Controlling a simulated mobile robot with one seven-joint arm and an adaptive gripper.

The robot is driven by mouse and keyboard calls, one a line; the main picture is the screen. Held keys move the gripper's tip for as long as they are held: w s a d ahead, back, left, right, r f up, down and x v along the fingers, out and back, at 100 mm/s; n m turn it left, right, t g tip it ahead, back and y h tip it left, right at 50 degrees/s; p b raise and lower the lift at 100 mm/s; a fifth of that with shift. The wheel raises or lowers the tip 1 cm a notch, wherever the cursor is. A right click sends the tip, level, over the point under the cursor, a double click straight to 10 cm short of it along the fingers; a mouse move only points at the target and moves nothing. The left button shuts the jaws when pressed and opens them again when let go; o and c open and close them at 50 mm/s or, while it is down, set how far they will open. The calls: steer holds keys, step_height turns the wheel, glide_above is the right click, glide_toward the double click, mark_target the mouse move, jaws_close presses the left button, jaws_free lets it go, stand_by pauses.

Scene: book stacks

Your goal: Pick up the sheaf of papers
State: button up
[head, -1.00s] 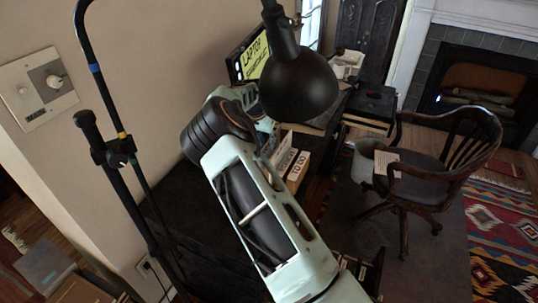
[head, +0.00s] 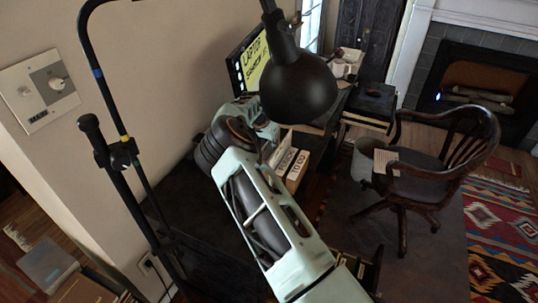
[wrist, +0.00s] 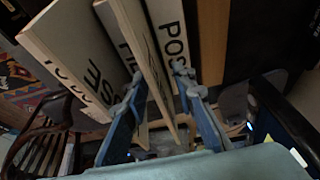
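I cannot tell for sure which thing is the sheaf of papers. A pale, paper-like sheet (head: 385,161) lies on the chair by its arm, and a pale pile (head: 347,61) sits at the far end of the desk. In the wrist view my gripper (wrist: 158,86) is open, its two blue fingers apart. A thin panel with a wooden edge (wrist: 150,62) runs between them; I cannot tell whether they touch it. Lettered white boards (wrist: 72,52) stand at left, and another (wrist: 168,30) is behind the right finger. In the head view my gripper is hidden behind my arm and the lamp.
A black lamp (head: 298,85) hangs in front of the desk. A labelled wooden organizer (head: 296,165) stands on the desk near a lit monitor (head: 256,62). A wooden chair (head: 440,165) and a bin (head: 366,160) stand to the right. Open floor lies around the chair.

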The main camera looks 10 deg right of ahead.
steer(key=shift+f+b, duration=0.25)
steer(key=shift+b, duration=0.2)
stand_by(0.5)
jaws_close()
